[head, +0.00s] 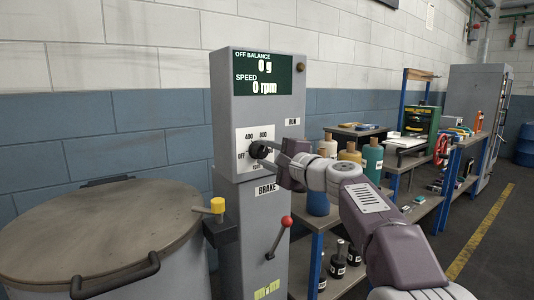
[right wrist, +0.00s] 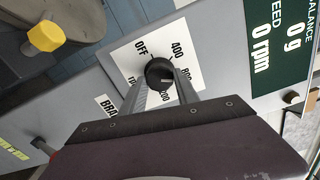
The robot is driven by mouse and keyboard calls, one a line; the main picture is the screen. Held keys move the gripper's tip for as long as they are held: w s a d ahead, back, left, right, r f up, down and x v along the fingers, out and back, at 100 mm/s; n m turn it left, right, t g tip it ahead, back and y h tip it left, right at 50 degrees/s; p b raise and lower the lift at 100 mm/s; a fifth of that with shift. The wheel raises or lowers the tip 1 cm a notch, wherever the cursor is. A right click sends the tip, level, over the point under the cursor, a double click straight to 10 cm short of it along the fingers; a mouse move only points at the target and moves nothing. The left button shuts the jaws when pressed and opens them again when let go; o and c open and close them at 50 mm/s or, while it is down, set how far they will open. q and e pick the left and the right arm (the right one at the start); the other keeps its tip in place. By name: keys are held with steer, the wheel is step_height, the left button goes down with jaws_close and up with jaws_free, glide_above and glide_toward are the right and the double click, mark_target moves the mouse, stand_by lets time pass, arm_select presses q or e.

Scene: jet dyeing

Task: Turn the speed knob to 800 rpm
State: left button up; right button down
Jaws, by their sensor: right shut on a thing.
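The speed knob (head: 258,149) is a black round knob on a white dial plate (head: 245,135) on the front of the grey control column. The plate carries the marks OFF, 400, 800 and a partly covered 1200. My right gripper (head: 267,150) comes in from the right and is shut on the knob. In the right wrist view the knob (right wrist: 158,72) sits between the two finger ends of the gripper (right wrist: 159,80). The knob's pointer is too small to read surely. The display (head: 262,75) reads 0 g and 0 rpm. My left gripper is not in view.
A RUN label (head: 292,122) and a BRAKE label (head: 266,189) are on the column. A red-ended brake lever (head: 286,222) is below. A round lidded drum (head: 105,230) with a yellow-knobbed latch (head: 217,205) stands at left. Benches with bottles (head: 373,158) stand at right.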

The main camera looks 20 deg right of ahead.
steer(key=shift+f+m, duration=0.1)
steer(key=shift+m, duration=0.3)
steer(key=c, duration=0.9)
jaws_free()
steer(key=v, duration=0.9)
